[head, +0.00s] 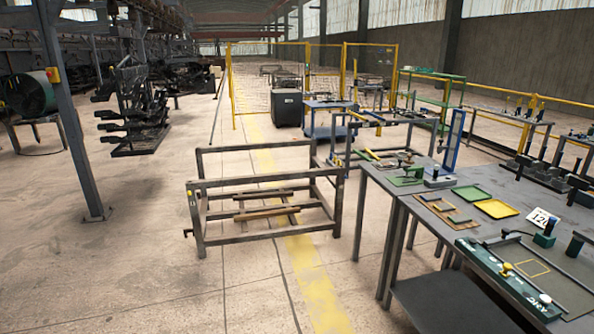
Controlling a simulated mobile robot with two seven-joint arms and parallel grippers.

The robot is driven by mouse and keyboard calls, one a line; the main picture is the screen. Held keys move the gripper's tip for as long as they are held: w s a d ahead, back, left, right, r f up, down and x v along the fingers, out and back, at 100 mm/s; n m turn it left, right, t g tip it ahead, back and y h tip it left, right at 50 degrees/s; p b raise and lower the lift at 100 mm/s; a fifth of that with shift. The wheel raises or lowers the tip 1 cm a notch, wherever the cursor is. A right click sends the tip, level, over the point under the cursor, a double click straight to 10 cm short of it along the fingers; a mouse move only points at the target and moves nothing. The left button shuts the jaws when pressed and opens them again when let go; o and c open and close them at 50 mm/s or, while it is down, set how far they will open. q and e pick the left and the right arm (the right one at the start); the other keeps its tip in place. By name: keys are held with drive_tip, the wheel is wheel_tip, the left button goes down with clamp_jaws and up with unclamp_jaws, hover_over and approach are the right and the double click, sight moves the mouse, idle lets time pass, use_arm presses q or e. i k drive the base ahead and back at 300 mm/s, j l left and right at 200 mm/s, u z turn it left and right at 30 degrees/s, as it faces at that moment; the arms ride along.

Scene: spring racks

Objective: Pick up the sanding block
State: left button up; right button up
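I cannot make out a sanding block for certain among the small items on the workbench (379,178) at the right. On the bench lie a brown frame-like piece (450,212), a green tray (472,193), a yellow tray (497,209) and a white number card (541,218). A long green fixture (505,277) with a yellow knob lies at the near edge. Neither of my grippers is in view.
A low metal frame (262,184) stands on the floor left of the bench. A steel post (62,110) is at the left. A black bin (288,107) stands by yellow fencing (232,85). The floor at front left is clear.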

sight(407, 161)
drive_tip(key=i+u, duration=0.15)
drive_tip(key=i, duration=3.15)
drive_tip(key=i+z, duration=0.25)
drive_tip(key=i, duration=0.2)
drive_tip(key=i+j+z, duration=0.25)
drive_tip(key=i, duration=0.2)
drive_tip(key=i+j+z, duration=0.3)
drive_tip(key=i+l, duration=0.1)
